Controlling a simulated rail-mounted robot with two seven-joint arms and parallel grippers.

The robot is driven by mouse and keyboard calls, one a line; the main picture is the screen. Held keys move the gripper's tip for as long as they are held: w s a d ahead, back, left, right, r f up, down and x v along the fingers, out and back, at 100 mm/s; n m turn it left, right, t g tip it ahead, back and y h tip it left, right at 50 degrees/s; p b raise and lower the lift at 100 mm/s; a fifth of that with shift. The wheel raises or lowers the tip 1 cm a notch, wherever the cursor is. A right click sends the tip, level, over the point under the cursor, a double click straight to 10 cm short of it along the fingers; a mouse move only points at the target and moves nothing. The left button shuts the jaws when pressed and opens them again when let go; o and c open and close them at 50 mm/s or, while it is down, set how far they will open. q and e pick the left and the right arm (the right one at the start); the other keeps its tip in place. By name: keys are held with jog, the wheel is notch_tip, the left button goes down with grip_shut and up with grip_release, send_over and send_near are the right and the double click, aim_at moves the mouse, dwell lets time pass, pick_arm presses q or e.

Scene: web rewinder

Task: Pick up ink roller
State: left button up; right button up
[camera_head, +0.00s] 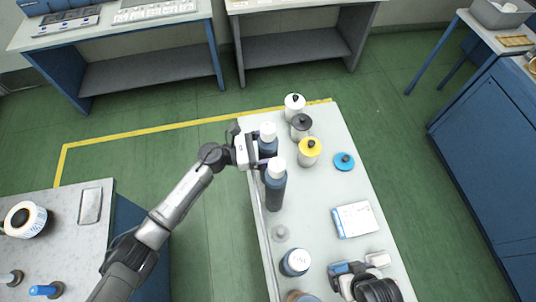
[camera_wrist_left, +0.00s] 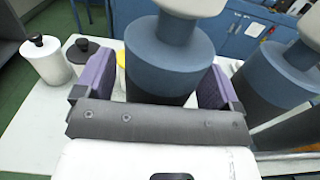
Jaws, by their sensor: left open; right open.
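Two dark blue ink rollers with white ends stand upright on the grey table. The far ink roller (camera_head: 268,146) stands at my left gripper (camera_head: 264,160). In the left wrist view this roller (camera_wrist_left: 165,62) is between the two purple finger pads, which are open around it; contact cannot be told. The nearer ink roller (camera_head: 275,186) stands just in front, and shows at the right of the left wrist view (camera_wrist_left: 270,85). My right gripper (camera_head: 360,266) is open at the near right of the table, away from both rollers, with nothing seen held in it.
A white jar (camera_head: 294,106), a grey jar (camera_head: 301,126) and a yellow-topped jar (camera_head: 308,152) stand close beyond and right of the rollers. A blue disc (camera_head: 344,161), a notepad (camera_head: 355,219) and a labelled blue can (camera_head: 295,262) are on the same table (camera_head: 312,205).

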aim_at(268, 127)
pick_arm(q)
jog(key=shift+c, duration=0.2)
jog(key=c, duration=1.1)
jog(key=shift+r, duration=0.15)
notch_tip(268, 127, up, 10)
jog(key=shift+f, duration=0.1)
dwell(0.6)
